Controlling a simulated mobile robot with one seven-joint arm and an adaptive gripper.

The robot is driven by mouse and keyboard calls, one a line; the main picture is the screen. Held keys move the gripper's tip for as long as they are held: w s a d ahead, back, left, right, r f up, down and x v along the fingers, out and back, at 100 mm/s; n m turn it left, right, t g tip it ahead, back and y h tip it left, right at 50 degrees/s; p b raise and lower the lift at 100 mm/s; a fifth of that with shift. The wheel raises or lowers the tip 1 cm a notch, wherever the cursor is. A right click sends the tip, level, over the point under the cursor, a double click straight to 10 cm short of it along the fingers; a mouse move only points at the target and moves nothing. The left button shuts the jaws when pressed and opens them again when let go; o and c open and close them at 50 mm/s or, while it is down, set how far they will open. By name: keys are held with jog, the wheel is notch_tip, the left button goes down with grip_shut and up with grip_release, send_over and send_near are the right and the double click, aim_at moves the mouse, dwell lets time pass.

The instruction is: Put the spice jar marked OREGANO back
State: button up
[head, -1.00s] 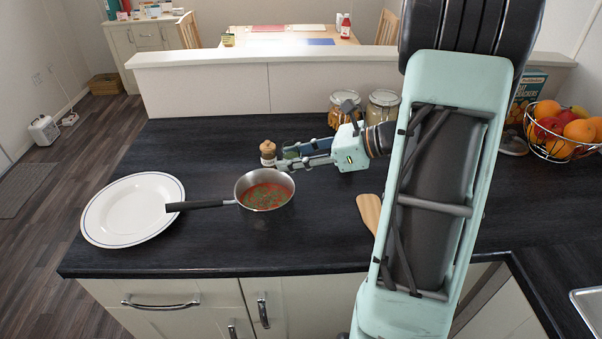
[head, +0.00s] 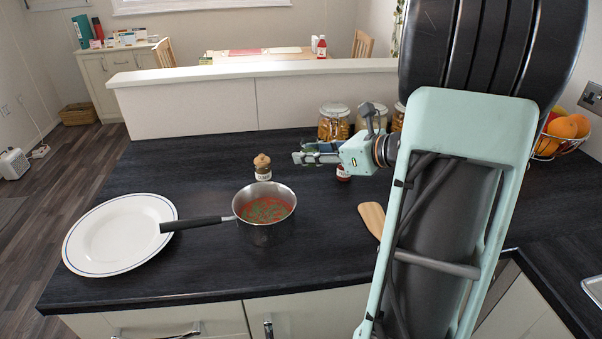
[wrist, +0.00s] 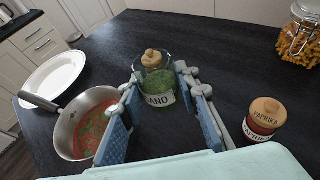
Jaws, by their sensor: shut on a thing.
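The OREGANO jar, glass with green contents and a white label ending in "ANO", is between my gripper's fingers in the wrist view (wrist: 160,98). My gripper (head: 312,155) is shut on it, above the dark counter. In the head view the fingers hide most of the jar; I cannot make out its lid. A PAPRIKA jar (wrist: 265,118) with a wooden lid stands on the counter to the right of the gripper in the wrist view. In the head view this jar (head: 343,174) is partly hidden below my gripper.
A small container with a knobbed wooden top (head: 262,166) stands behind a saucepan of red sauce (head: 264,212). A white plate (head: 120,236) lies left. Pasta jar (head: 333,122) and other jars stand by the low wall. A wooden utensil (head: 372,218) lies right.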

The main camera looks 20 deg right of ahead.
send_over(301, 180)
notch_tip(301, 180, down, 7)
jog(key=shift+f+b, duration=0.1)
jog(key=shift+b, duration=0.25)
jog(key=shift+f, duration=1.5)
jog(key=shift+f+b, duration=0.25)
jog(key=shift+b, duration=0.15)
jog(key=o, duration=1.2)
jog(key=shift+r, duration=0.15)
